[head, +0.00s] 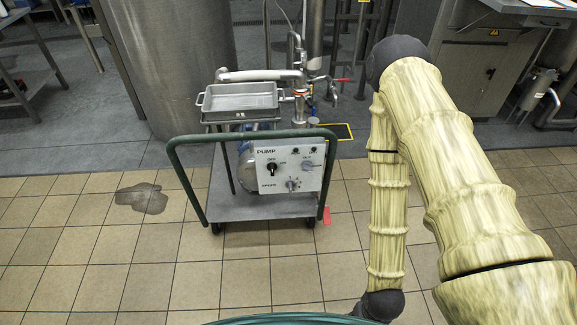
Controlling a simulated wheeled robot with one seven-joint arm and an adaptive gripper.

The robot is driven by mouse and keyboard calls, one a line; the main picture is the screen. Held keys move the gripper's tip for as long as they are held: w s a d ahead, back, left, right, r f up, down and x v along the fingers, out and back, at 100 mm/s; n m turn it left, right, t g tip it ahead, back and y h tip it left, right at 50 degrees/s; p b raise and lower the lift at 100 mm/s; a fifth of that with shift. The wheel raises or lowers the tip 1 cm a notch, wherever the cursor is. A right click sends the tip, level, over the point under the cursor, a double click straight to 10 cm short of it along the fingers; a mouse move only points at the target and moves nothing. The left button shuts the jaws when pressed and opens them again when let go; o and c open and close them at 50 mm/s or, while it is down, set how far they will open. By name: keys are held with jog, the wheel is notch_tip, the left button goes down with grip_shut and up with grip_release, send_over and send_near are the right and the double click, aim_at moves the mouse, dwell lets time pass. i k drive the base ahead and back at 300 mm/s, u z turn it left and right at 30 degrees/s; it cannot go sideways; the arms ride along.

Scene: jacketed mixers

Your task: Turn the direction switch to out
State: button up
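The pump's white control panel (262,178) faces me on a wheeled cart (265,206). It is marked PUMP. A black switch (272,168) sits at its left, a grey switch (308,168) at its upper right, and a dial (292,185) low in the middle. The lettering above the grey switch seems to read OUT, so it looks like the direction switch. Which way it points is too small to tell. My arm is folded at the right, well apart from the panel. My gripper is not in view.
The cart's green handle frame (187,186) stands around the panel. A metal tray (240,101) and pipework with a red-handled valve (341,80) are above. A large steel tank (178,55) stands behind. A wet patch (142,198) lies on the left tiles. Floor before the cart is clear.

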aim_at(307, 165)
jog(key=z, duration=0.95)
jog(key=k, duration=0.95)
jog(key=u, duration=1.4)
jog(key=i, duration=0.5)
